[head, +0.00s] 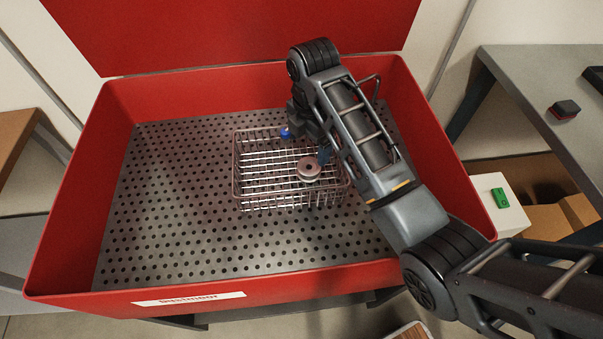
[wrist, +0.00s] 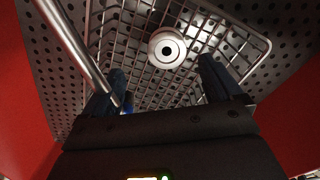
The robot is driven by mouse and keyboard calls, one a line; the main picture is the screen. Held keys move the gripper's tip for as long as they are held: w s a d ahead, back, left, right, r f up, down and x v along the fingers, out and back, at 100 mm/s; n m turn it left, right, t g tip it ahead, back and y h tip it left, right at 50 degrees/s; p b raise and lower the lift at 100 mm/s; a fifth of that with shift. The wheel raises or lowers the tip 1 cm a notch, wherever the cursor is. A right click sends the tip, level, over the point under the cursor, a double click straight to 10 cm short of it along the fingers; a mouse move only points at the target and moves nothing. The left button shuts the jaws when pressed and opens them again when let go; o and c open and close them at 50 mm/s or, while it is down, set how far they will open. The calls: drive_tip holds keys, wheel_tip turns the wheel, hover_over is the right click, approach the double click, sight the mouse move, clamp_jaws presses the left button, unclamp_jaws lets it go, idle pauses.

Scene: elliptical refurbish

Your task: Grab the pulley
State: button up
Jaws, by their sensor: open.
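The pulley (head: 309,169) is a small silvery disc with a dark centre hole. It lies in a wire basket (head: 240,190), toward the basket's right side in the head view. In the wrist view the pulley (wrist: 167,48) shows beyond the fingertips, between their lines and apart from both. My gripper (wrist: 165,85) is open and empty, above the basket and pointing down. In the head view my gripper (head: 305,145) is partly hidden by my arm. A small blue item (head: 285,132) shows by the basket's far rim; I cannot tell what it is.
The basket stands on the perforated floor of a red-walled tub (head: 70,190) with a raised red lid (head: 240,30). The perforated floor left of the basket is clear.

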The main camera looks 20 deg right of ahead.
sight(309, 166)
drive_tip(key=shift+a+f, duration=0.1)
wheel_tip(309, 166, down, 2)
drive_tip(key=shift+s+a+f, duration=0.1)
drive_tip(key=shift+f, duration=0.1)
drive_tip(key=shift+s+f+p, duration=0.2)
drive_tip(key=shift+f+p, duration=0.1)
drive_tip(key=shift+f, duration=1)
drive_tip(key=shift+s+f+p, duration=0.15)
drive_tip(key=shift+f+p, duration=0.1)
drive_tip(key=shift+f, duration=1.05)
drive_tip(key=c, duration=1.2)
drive_tip(key=shift+r, duration=0.1)
